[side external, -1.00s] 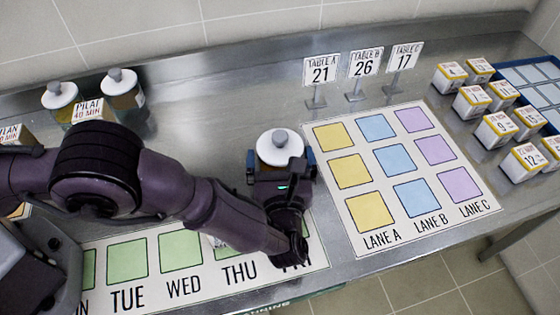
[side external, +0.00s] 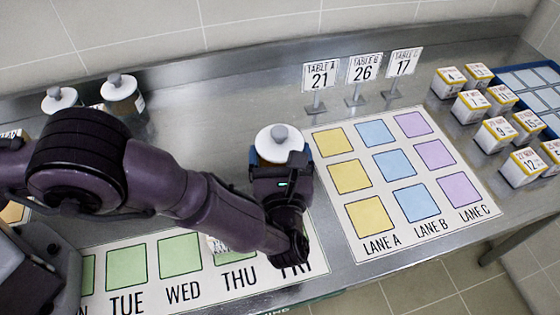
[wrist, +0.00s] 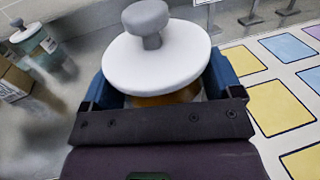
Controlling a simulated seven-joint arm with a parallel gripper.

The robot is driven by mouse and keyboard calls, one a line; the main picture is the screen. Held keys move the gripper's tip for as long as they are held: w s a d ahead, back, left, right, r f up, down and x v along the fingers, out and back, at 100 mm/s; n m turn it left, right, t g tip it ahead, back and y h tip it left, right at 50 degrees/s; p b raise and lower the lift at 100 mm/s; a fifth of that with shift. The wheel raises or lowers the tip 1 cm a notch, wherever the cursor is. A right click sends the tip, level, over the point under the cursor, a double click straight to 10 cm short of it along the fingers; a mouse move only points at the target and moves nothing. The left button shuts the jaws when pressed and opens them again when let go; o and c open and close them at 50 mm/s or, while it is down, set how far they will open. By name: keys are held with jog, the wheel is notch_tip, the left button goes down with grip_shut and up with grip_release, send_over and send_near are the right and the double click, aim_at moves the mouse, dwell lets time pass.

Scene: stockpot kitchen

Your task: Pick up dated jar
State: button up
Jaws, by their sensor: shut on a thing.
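A jar with a white lid and grey knob (side external: 279,143) is between the fingers of my gripper (side external: 280,165), left of the lane mat. In the wrist view the jar's lid (wrist: 156,55) fills the middle, with an amber body showing just below it. The blue fingers of my gripper (wrist: 158,92) are shut on the jar, one on each side. The jar looks upright. My gripper hides its lower body and any date label, and I cannot tell how high its base is above the counter.
Two similar lidded jars (side external: 121,95) stand at the back left. The lane mat (side external: 352,245) with coloured squares lies to the right, with table number signs (side external: 366,68) behind it. Several small boxes (side external: 497,132) stand far right. A weekday mat (side external: 205,285) lies in front.

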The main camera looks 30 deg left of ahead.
jog(key=s+a+r, duration=0.8)
jog(key=s+r, duration=0.2)
jog(key=s, duration=0.1)
jog(key=w+a+r+y, duration=0.1)
jog(key=w+a, duration=0.2)
jog(key=a, duration=0.8)
jog(key=w+a+r, duration=0.1)
jog(key=w+a, duration=0.1)
jog(key=a, duration=1)
jog(key=shift+h, duration=0.6)
jog(key=w+f, duration=0.3)
jog(key=w, duration=0.1)
jog(key=w+f, duration=0.4)
jog(key=w, duration=0.1)
jog(key=w+f, duration=0.4)
jog(key=w, duration=0.1)
jog(key=shift+w+a, duration=0.15)
jog(key=shift+a, duration=0.05)
jog(key=shift+w+f, duration=0.1)
jog(key=shift+f, duration=1.55)
